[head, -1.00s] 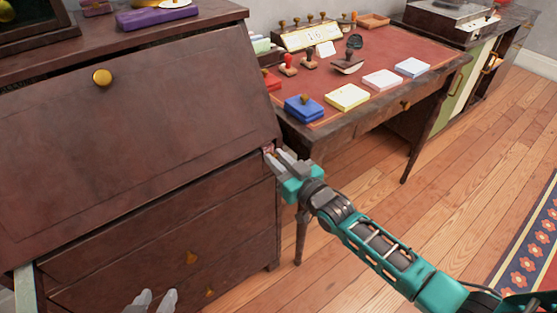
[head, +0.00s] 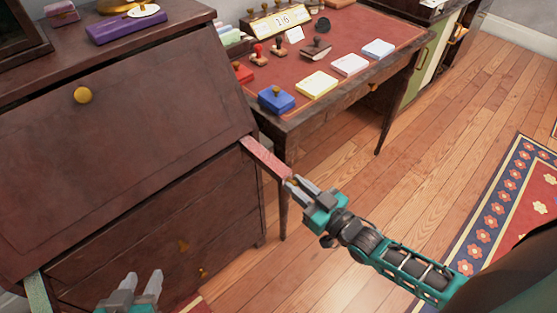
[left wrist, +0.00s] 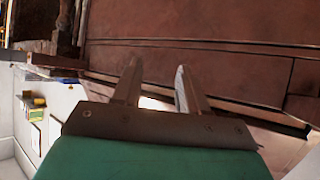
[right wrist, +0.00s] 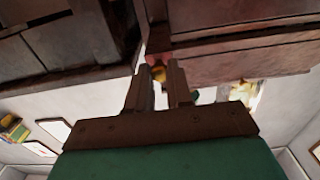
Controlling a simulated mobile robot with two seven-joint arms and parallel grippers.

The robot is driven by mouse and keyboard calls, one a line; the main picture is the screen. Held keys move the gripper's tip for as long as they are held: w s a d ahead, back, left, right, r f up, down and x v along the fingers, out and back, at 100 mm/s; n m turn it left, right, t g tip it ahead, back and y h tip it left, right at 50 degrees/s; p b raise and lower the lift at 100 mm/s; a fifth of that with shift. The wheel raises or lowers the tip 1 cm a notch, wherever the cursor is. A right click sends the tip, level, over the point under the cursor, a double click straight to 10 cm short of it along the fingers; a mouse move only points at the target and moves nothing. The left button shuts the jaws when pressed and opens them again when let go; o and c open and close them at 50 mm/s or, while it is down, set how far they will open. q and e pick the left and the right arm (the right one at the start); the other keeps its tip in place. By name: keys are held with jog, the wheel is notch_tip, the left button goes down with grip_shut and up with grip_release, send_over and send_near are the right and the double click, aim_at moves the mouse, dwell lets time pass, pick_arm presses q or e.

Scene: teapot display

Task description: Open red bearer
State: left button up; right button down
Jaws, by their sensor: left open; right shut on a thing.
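The red bearer (head: 265,157) is a narrow reddish bar. It sticks well out of the front of the dark slant-front desk (head: 120,130), at the right under the sloping lid. My right gripper (head: 300,184) is shut on its small brass knob at the outer end. The knob (right wrist: 158,73) shows between the fingers in the right wrist view. My left gripper (head: 143,279) is open and empty in front of the lower drawers, apart from them. In the left wrist view its fingers (left wrist: 157,88) are spread.
A green bearer (head: 38,292) sticks out at the desk's left. The lid is closed, with a brass knob (head: 83,95). A writing table (head: 345,62) with stamps and coloured boxes stands behind to the right. Wooden floor (head: 440,125) is clear on the right, up to a patterned rug (head: 505,195).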

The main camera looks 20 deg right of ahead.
jog(key=p+v, duration=0.1)
jog(key=v, duration=0.2)
jog(key=shift+s+d+r, duration=0.1)
jog(key=shift+s, duration=0.3)
pick_arm(q)
jog(key=shift+s+a+f, duration=0.15)
jog(key=shift+s+a, duration=0.25)
jog(key=shift+a, duration=0.1)
pick_arm(e)
jog(key=shift+s+d, duration=0.1)
jog(key=shift+s, duration=0.15)
jog(key=c, duration=1)
grip_release()
jog(key=shift+c, duration=0.2)
pick_arm(q)
jog(key=shift+a+p, duration=0.15)
jog(key=shift+p, duration=0.2)
pick_arm(e)
jog(key=v, duration=1.2)
jog(key=shift+s, duration=0.4)
pick_arm(q)
jog(key=shift+r, duration=0.2)
pick_arm(e)
jog(key=shift+d, duration=0.15)
